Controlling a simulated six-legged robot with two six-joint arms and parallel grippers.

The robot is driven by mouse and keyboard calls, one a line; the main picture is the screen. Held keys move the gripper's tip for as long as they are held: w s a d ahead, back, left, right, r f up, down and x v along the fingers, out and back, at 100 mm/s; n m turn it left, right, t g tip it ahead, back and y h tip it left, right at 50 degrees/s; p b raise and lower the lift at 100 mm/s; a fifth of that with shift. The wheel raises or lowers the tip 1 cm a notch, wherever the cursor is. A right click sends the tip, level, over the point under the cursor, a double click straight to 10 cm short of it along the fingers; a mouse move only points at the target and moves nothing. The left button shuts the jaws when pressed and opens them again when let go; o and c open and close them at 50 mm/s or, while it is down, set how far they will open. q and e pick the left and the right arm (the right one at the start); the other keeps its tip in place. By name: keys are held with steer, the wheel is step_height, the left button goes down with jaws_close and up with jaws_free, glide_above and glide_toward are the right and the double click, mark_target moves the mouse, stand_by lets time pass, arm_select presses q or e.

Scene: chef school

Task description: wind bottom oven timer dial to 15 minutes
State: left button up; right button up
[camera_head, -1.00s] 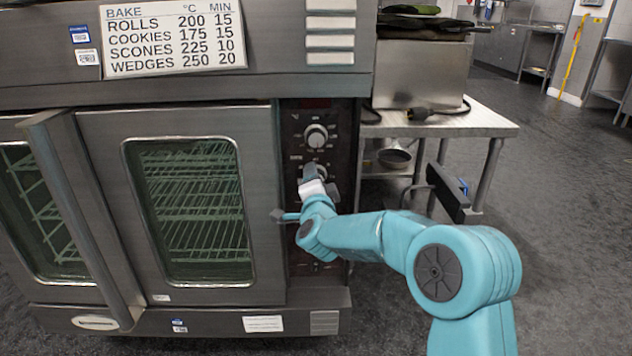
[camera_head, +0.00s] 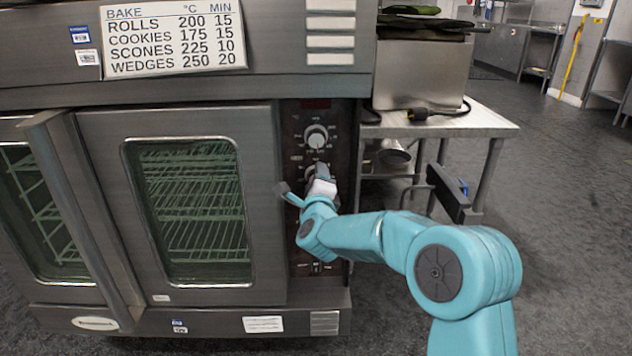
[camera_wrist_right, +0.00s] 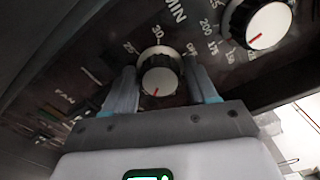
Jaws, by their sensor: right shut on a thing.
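The timer dial (camera_wrist_right: 160,75) is a white-faced knob with a dark rim in the right wrist view. MIN is printed near it, with 30 and OFF at its upper edge. Its red mark sits low on the face, pointing toward the bottom of the picture. My right gripper (camera_wrist_right: 159,88) has one finger on each side of the dial and is shut on it. In the head view my right gripper (camera_head: 317,177) covers most of this dial, below the temperature dial (camera_head: 316,136). My left gripper is not in view.
The oven door (camera_head: 110,220) with its vertical handle is shut, left of the control panel (camera_head: 300,255). A bake card (camera_head: 173,38) above reads rolls 200/15, cookies 175/15, scones 225/10, wedges 250/20. A steel table (camera_head: 480,122) stands to the right, with open floor beyond.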

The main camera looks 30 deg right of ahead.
steer(key=shift+f+m, duration=0.15)
steer(key=shift+m, duration=0.25)
steer(key=o, duration=0.8)
steer(key=shift+s, duration=0.15)
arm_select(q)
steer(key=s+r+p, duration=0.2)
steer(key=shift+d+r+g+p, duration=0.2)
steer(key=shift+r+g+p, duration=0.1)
arm_select(e)
steer(key=v, duration=1.6)
steer(key=shift+s, duration=0.1)
